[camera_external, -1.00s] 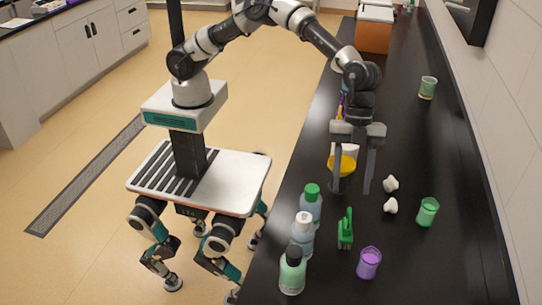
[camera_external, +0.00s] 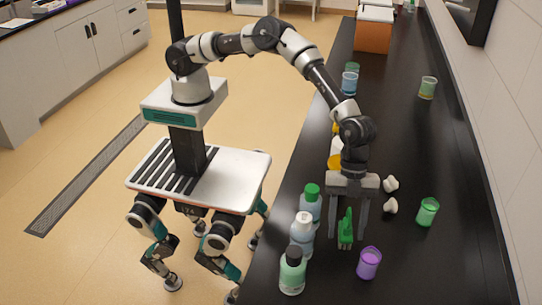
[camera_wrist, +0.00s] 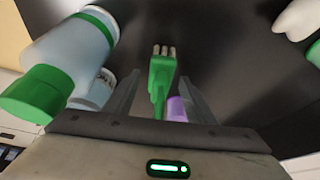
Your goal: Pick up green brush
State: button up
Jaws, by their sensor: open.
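The green brush (camera_external: 346,229) lies on the black counter between several bottles and a purple cup. It also shows in the wrist view (camera_wrist: 161,77), with its pale bristle end pointing up the picture. My gripper (camera_external: 347,238) is open, with its two fingers on either side of the brush in the outside view. In the wrist view the brush appears between the open fingers (camera_wrist: 162,90), and neither finger visibly touches it. I cannot tell exactly how far above the counter the fingertips are.
Several bottles, one with a green cap (camera_external: 312,190), stand close left of the brush. Two white pieces (camera_external: 390,184) and a green cup (camera_external: 428,212) are to the right. The far right counter is mostly clear.

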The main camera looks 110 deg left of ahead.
jog(key=c, duration=1.2)
jog(key=shift+o, duration=0.2)
jog(key=shift+r, duration=0.1)
